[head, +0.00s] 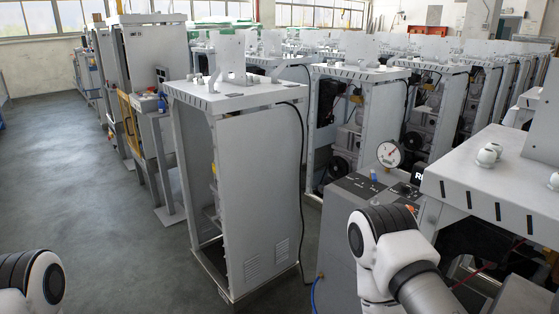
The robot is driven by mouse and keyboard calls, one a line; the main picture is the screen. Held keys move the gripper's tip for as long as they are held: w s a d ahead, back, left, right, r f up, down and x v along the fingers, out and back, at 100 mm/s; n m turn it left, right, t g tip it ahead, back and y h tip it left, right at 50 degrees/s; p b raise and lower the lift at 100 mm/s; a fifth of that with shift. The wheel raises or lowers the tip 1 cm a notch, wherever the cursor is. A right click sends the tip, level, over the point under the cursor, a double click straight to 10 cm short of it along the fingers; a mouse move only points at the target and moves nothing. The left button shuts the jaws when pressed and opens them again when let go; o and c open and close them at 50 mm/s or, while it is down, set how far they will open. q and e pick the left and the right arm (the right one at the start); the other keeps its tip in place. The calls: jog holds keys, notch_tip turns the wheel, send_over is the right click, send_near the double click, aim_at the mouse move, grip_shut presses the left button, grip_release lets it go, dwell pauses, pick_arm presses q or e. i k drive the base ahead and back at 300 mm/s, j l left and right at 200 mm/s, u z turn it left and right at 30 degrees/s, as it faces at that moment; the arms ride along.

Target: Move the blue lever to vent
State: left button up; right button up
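A small blue part (374,177), which looks like the blue lever, stands on the dark top panel (352,184) of a grey machine right of centre. It is too small to tell which position it points to, and no vent marking can be read. A round white gauge (390,154) with a red needle stands just behind it. My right arm shows at the lower right, in front of this machine and below the panel. Only a joint of my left arm shows at the lower left corner. Neither gripper is in view.
A tall grey dispenser frame (256,180) stands in the middle, left of the panel. Another white-topped frame (478,180) stands close at the right. A blue hose (315,292) hangs beside the grey machine (342,235). Rows of frames fill the back. Open floor (80,190) lies left.

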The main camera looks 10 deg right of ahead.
aim_at(373, 176)
jog(key=i+j+u, duration=0.15)
jog(key=i, duration=0.25)
jog(key=i+j+u, duration=0.2)
jog(key=i, duration=0.2)
jog(key=i+j+u, duration=0.15)
jog(key=i, duration=0.25)
jog(key=i+z, duration=0.2)
jog(key=z, duration=0.25)
jog(key=i+j+z, duration=0.1)
jog(key=z, duration=0.35)
jog(key=i+j+z, duration=0.15)
jog(key=z, duration=0.3)
jog(key=i+j+z, duration=0.25)
jog(key=z, duration=0.2)
